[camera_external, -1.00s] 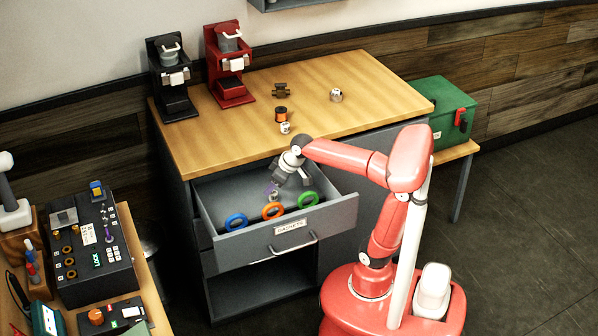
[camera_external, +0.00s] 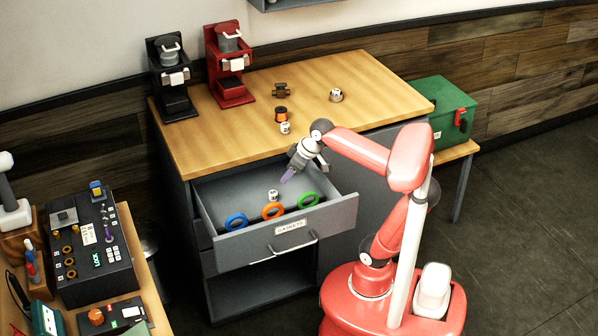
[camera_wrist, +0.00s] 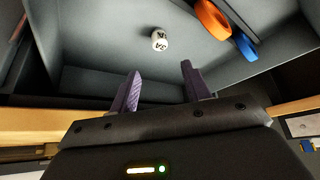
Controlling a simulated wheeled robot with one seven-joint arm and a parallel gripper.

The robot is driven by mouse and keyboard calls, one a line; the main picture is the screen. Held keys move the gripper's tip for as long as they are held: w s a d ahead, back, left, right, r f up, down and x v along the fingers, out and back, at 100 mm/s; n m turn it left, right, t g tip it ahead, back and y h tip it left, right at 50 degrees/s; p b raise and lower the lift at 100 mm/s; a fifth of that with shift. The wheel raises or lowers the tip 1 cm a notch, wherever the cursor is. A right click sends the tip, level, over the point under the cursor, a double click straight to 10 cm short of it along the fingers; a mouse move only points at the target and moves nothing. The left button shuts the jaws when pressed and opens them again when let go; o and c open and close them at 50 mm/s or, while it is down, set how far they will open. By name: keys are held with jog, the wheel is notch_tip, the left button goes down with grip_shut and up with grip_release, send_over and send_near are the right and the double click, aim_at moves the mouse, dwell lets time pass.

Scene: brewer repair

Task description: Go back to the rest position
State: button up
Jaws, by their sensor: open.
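My gripper (camera_external: 287,177) is open and empty above the back right part of the open drawer (camera_external: 285,239). In the wrist view its two purple fingers (camera_wrist: 158,88) stand apart with nothing between them. A small white cylinder with dark marking (camera_external: 273,195) stands in the drawer, below and to the left of my gripper. It also shows in the wrist view (camera_wrist: 160,40), beyond the fingertips and apart from them. My red arm reaches in from the right.
The drawer labelled "GASKETS" also holds a blue ring (camera_external: 236,222), an orange ring (camera_external: 272,211) and a green ring (camera_external: 308,200). A black brewer (camera_external: 171,80) and a red brewer (camera_external: 229,65) stand on the wooden counter (camera_external: 350,85). A green box (camera_external: 445,112) stands right.

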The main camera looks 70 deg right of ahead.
aim_at(274, 193)
jog(key=b+x, duration=0.1)
jog(key=x, duration=1.2)
jog(key=shift+s, duration=0.15)
notch_tip(274, 193, up, 21)
jog(key=p, duration=0.3)
jog(key=w+a+f+n+y, duration=0.1)
jog(key=a+n, duration=0.1)
jog(key=a, duration=0.7)
jog(key=w+a+f+n+g+y+p, duration=0.1)
jog(key=a+f+n, duration=0.1)
jog(key=a, duration=0.7)
jog(key=w+a+f+n+y, duration=0.1)
jog(key=a+n, duration=0.2)
jog(key=a, duration=0.6)
jog(key=w+d+r, duration=0.3)
jog(key=d, duration=0.6)
jog(key=shift+d+m, duration=0.15)
jog(key=shift+m, duration=0.25)
